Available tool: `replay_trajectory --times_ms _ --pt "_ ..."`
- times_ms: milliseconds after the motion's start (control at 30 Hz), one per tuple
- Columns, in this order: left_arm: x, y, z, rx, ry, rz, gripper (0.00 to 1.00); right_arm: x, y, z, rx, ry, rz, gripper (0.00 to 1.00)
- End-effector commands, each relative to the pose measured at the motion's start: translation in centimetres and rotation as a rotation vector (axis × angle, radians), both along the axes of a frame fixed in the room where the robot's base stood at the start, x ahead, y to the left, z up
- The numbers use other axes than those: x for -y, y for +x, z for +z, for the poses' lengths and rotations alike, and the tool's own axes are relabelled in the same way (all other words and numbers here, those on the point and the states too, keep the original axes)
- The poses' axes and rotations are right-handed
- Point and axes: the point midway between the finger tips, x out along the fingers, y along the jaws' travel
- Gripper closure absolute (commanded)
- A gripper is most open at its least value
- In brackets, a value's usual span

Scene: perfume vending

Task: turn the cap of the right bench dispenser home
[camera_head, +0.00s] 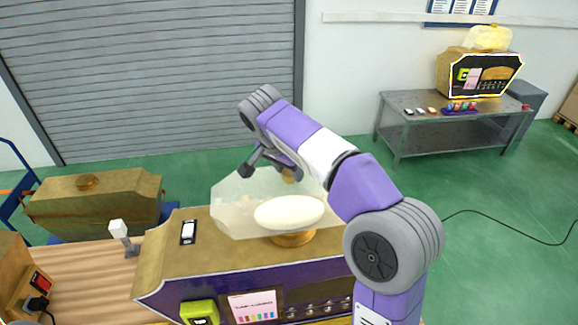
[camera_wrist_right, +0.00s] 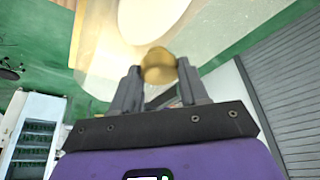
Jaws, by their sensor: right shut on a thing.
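The bench dispenser (camera_head: 220,252) in front of me has a gold top and a purple front with a small screen. On it stands a translucent tank (camera_head: 235,208) with a white oval shape in it. A gold cap (camera_head: 289,177) shows at the tank's upper part, partly hidden by my arm. My right gripper (camera_head: 265,164) is at the cap. In the right wrist view the gold cap (camera_wrist_right: 158,66) sits between the two dark fingers of my right gripper (camera_wrist_right: 160,84), which is shut on it. I cannot tell how far the cap is turned. My left gripper is out of view.
A wooden bench (camera_head: 95,280) carries a grey stand with a white head (camera_head: 120,232) and another gold-sided unit (camera_head: 12,275). A gold case (camera_head: 95,203) stands behind. At the back right, a grey table (camera_head: 400,103) holds another dispenser (camera_head: 478,72).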

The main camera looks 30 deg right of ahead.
Motion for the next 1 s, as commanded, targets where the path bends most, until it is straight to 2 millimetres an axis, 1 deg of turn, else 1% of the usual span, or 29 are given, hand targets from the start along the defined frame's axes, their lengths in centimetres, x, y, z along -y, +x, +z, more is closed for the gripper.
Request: replay_trajectory --times_ms 500,533,633,667,900,1000 --pt "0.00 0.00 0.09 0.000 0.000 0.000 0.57 -0.07 0.02 0.14 0.005 0.002 -0.021 1.00" --pt "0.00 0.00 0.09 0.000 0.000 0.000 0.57 -0.07 0.03 0.14 0.005 0.002 -0.021 0.52" --pt "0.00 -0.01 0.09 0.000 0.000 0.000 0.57 -0.06 0.03 0.12 0.005 0.002 -0.021 0.36" --pt "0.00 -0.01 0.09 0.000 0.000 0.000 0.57 -0.05 0.03 0.11 0.004 0.002 -0.020 0.32" --pt "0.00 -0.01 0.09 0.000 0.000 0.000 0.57 -0.02 0.02 0.05 0.002 0.001 -0.019 0.32" --pt "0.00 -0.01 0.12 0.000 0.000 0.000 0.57 -0.16 -0.01 0.38 0.003 0.001 -0.018 0.32"
